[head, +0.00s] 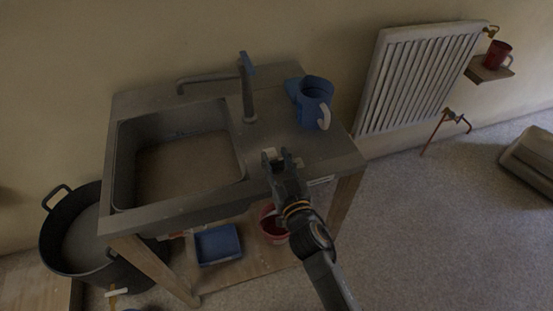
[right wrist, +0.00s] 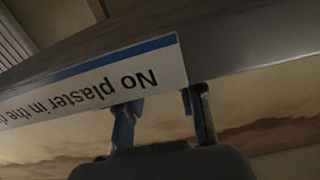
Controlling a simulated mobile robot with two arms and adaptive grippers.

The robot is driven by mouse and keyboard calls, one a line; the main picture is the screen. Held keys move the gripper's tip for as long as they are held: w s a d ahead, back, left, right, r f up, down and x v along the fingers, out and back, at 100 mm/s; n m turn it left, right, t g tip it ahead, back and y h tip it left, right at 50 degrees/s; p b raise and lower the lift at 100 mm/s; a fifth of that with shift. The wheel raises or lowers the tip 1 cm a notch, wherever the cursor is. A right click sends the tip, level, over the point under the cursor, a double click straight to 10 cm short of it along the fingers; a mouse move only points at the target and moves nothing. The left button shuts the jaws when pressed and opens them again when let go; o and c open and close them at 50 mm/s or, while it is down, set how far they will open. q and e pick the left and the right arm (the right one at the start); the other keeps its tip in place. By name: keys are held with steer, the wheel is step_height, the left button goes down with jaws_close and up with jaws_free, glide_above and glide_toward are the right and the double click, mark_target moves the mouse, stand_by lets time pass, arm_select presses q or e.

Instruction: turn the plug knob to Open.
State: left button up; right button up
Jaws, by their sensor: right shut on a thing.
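The grey sink unit (head: 215,208) stands against the wall with its basin (head: 185,170) at the left, its floor brownish. My right gripper (head: 277,156) reaches up from below to the worktop's front edge, right of the basin. Its two fingers are a little apart, shut on what I take to be the plug knob, which they and the hand hide. A small pale patch (head: 269,153) shows at the fingertips. I cannot read the knob's setting. In the right wrist view the fingers (right wrist: 162,105) reach the grey edge beside an upside-down label (right wrist: 110,82) reading "No plaster in the". My left gripper is out of view.
A blue jug (head: 312,105) stands on the worktop at right. Below are a blue tray (head: 218,244) and a red bucket (head: 270,225). A black tub (head: 60,213) stands left.

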steer(key=shift+r+n+y+p, duration=0.15)
steer(key=shift+n+y+p, duration=0.25)
steer(key=shift+p, duration=0.35)
steer(key=n+g+y+p, duration=0.1)
steer(key=y+p, duration=0.1)
steer(key=n+g+y+p, duration=0.1)
steer(key=y+p, duration=0.1)
steer(key=shift+w+d+r+n, duration=0.1)
steer(key=shift+d+r+n, duration=0.05)
steer(key=shift+n, duration=0.15)
steer(key=shift+n+g+y+p, duration=0.5)
steer(key=shift+n+g+y, duration=0.4)
steer(key=shift+g+y, duration=0.2)
steer(key=shift+f+n+g+y, duration=0.25)
steer(key=shift+n+g+y, duration=0.15)
steer(key=shift+n+g, duration=0.1)
steer(key=shift+f+n+g+y, duration=0.1)
steer(key=shift+n+g+y, duration=0.7)
steer(key=shift+g, duration=0.2)
steer(key=shift+n+g+y+b, duration=1)
steer(key=shift+n+g+b, duration=0.35)
steer(key=shift+g, duration=0.75)
steer(key=o, duration=1.2)
